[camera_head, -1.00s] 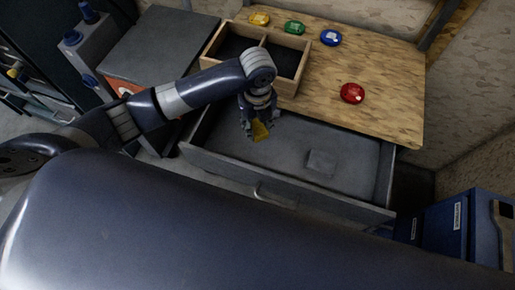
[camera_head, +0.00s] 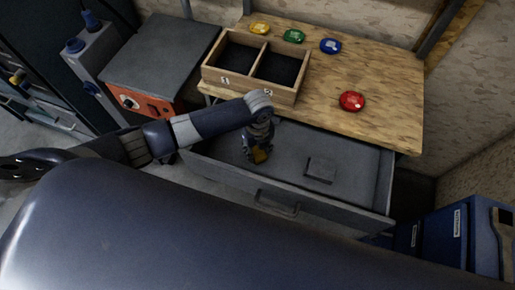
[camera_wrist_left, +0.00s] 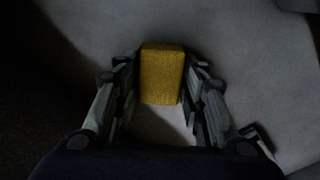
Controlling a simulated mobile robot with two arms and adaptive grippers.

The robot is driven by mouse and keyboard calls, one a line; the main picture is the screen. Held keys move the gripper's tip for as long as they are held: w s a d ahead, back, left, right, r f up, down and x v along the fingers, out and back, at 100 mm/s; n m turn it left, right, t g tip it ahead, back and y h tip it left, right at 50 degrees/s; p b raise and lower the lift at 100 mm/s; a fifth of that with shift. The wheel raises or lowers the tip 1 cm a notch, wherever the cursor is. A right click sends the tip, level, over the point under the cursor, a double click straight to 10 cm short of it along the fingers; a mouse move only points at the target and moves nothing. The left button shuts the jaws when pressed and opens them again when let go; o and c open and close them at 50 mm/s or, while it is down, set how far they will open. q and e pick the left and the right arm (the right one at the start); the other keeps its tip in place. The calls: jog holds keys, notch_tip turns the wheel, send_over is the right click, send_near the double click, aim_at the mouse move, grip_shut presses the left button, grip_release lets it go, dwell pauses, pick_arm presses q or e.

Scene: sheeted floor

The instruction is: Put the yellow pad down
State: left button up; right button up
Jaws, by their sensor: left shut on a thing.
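The yellow pad (camera_head: 260,155) is between the fingers of my left gripper (camera_head: 257,152), inside the open grey drawer (camera_head: 225,150). In the left wrist view the pad (camera_wrist_left: 162,74) is a yellow block, with the left gripper's fingers (camera_wrist_left: 161,90) shut on its two sides. The grey drawer floor (camera_wrist_left: 240,45) lies beneath it there. I cannot tell whether the pad touches the drawer floor. My right gripper is not in view.
A dark grey block (camera_head: 320,169) lies in the drawer, right of my left gripper. A two-compartment wooden box (camera_head: 292,97) stands on the wooden tabletop (camera_head: 385,95) with yellow, green, blue and red pieces. The drawer floor around the pad is clear.

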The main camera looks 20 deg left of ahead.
aim_at(258, 151)
pick_arm(q)
jog(key=o, duration=0.5)
jog(key=shift+f, duration=0.15)
jog(key=o, duration=0.4)
jog(key=shift+o, duration=0.2)
jog(key=shift+r, duration=0.3)
notch_tip(258, 151, up, 12)
